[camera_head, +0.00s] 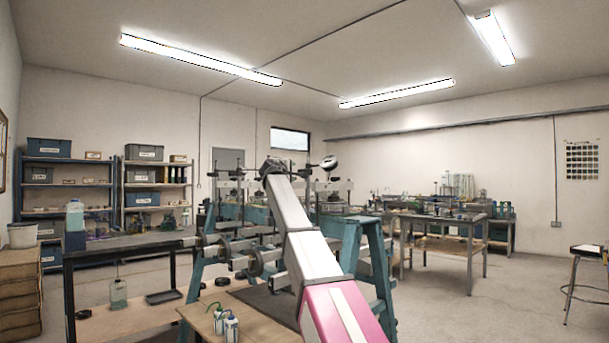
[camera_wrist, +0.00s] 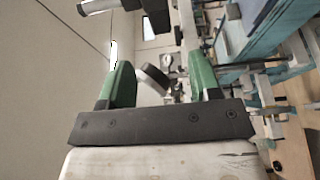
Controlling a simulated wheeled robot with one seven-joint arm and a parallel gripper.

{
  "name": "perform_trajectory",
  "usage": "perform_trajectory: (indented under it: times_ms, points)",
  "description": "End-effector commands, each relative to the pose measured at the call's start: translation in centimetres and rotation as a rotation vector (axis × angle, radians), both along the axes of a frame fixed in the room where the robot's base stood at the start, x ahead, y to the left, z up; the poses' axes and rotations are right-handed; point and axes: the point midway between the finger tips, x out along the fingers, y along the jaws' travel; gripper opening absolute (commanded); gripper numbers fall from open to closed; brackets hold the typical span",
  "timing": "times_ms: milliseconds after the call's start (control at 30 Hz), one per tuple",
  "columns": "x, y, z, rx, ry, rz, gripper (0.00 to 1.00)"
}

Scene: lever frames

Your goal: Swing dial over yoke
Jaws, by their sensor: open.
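My gripper (camera_wrist: 160,65) shows in the wrist view with its two green fingers apart and nothing held between them. A small round dial-like head (camera_head: 329,161) stands on a thin upright at the top of the teal-legged frame in the head view. In the wrist view, a dark, pale-rimmed round piece (camera_wrist: 153,77) lies beyond the gap between the fingers; it may be the same dial. I cannot single out the yoke among the small metal fittings. In the head view my arm hides the middle of the frame and my gripper is hard to make out at its far end.
A teal trestle leg (camera_head: 371,255) stands right of my arm. A dark-topped bench (camera_head: 130,240) is at left, a grey metal table (camera_head: 450,222) at back right, a stool (camera_head: 586,250) far right. Bottles (camera_head: 231,328) stand on a low board.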

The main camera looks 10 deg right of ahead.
Motion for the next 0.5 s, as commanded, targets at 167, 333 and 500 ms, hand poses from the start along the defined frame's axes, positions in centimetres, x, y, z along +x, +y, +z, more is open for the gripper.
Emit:
perform_trajectory:
  times_ms: [167, 333, 500]
  points:
    - [0.7, -0.4, 0.1, -0.001, 0.001, -0.001, 0.57]
    - [2.5, -1.5, 0.0, 0.0, 0.001, -0.002, 0.57]
    - [5.1, -2.9, 0.1, 0.001, 0.001, -0.001, 0.57]
